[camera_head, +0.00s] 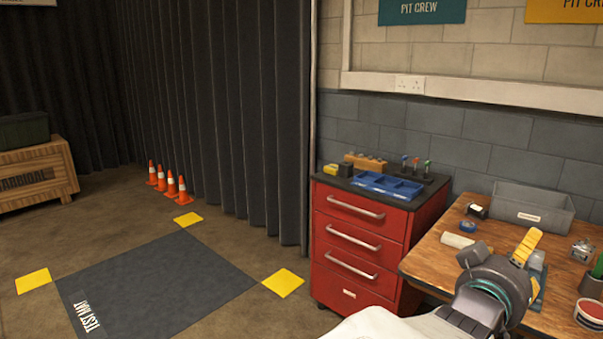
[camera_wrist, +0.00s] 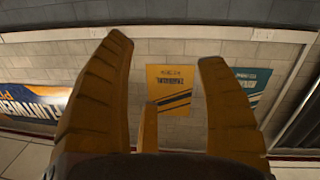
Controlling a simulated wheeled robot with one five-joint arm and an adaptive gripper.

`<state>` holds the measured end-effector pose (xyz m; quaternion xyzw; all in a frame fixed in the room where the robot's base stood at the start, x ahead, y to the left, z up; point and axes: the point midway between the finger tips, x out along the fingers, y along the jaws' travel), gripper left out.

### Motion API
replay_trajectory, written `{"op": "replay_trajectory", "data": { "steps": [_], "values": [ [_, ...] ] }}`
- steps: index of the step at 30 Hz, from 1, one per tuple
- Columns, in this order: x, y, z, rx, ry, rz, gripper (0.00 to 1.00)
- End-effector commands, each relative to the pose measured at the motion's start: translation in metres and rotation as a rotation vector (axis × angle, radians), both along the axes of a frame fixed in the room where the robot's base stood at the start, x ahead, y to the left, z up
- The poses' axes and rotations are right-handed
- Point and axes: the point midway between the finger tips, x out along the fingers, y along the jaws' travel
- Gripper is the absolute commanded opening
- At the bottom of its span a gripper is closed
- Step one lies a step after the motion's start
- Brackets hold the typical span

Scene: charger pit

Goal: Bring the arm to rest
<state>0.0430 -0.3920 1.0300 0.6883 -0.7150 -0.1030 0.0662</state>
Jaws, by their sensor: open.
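My gripper (camera_head: 527,247) shows at the lower right of the head view, over the wooden workbench (camera_head: 420,261). Its yellow fingers point up and away. In the wrist view my gripper (camera_wrist: 168,65) has its yellow fingers spread wide with nothing between them. Behind the fingers that view shows a grey block wall (camera_wrist: 105,67), a yellow poster (camera_wrist: 170,86) and a teal poster (camera_wrist: 252,82). My dark wrist joint hides part of the bench top in the head view.
A red drawer cabinet (camera_head: 345,237) with a blue tray (camera_head: 388,186) stands left of the bench. The bench holds a grey bin (camera_head: 532,207), a white roll (camera_head: 457,240) and a red-topped tub (camera_head: 590,313). Several orange cones (camera_head: 171,185) line the dark curtain. The test mat (camera_head: 155,285) is clear.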

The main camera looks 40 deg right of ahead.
Motion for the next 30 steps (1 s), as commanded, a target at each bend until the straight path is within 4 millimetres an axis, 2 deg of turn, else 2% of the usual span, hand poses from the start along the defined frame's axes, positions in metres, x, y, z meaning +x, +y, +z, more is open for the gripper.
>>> {"op": "replay_trajectory", "data": {
  "steps": [2,11,14,20,23,26,30],
  "values": [
    [0.000,0.000,0.000,0.000,0.000,0.000,0.66],
    [0.039,0.005,0.000,0.072,-0.013,0.098,0.66],
    [0.055,0.008,-0.001,0.105,-0.017,0.140,0.66],
    [0.101,0.024,-0.003,0.197,-0.020,0.261,0.66],
    [0.129,0.038,-0.003,0.261,-0.014,0.340,0.66],
    [0.164,0.062,-0.004,0.347,0.000,0.444,0.66],
    [0.213,0.115,-0.006,0.499,0.050,0.618,0.66]
  ]
}}
